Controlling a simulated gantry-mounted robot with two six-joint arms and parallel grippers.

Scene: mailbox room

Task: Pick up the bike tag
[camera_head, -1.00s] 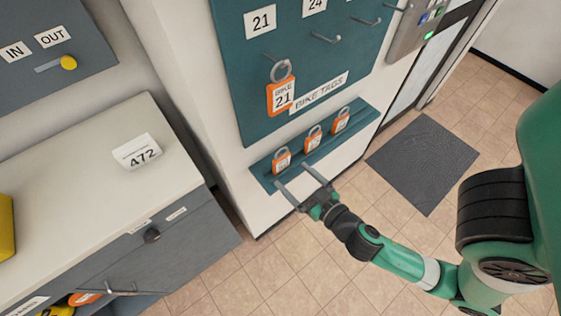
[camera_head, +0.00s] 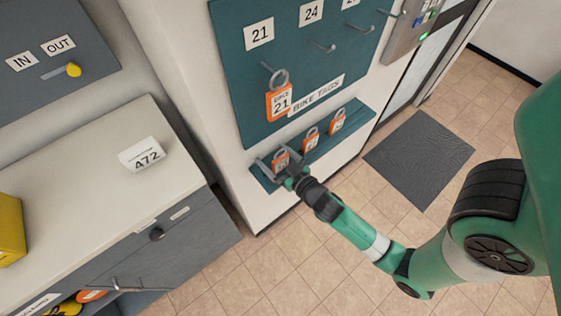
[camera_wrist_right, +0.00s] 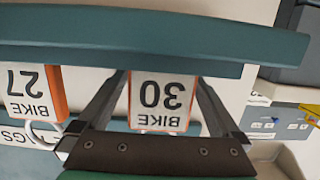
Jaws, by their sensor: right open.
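Several orange-framed bike tags with grey loops are in the head view. Tag 21 (camera_head: 280,102) hangs from a peg under the 21 label. Three more stand on the teal ledge (camera_head: 354,125): the leftmost (camera_head: 281,161), a middle one (camera_head: 311,139) and a right one (camera_head: 337,121). My right gripper (camera_head: 271,156) is open at the leftmost tag. In the right wrist view, tag 30 (camera_wrist_right: 162,98) appears upside down between the two open fingers (camera_wrist_right: 162,80), apparently not gripped. Tag 27 (camera_wrist_right: 32,93) is beside it. My left gripper is out of view.
The teal peg board (camera_head: 235,75) has several empty pegs above the ledge. A counter (camera_head: 90,190) with a 472 block (camera_head: 141,155) stands left. A grey mat (camera_head: 420,160) lies on the open tiled floor at right.

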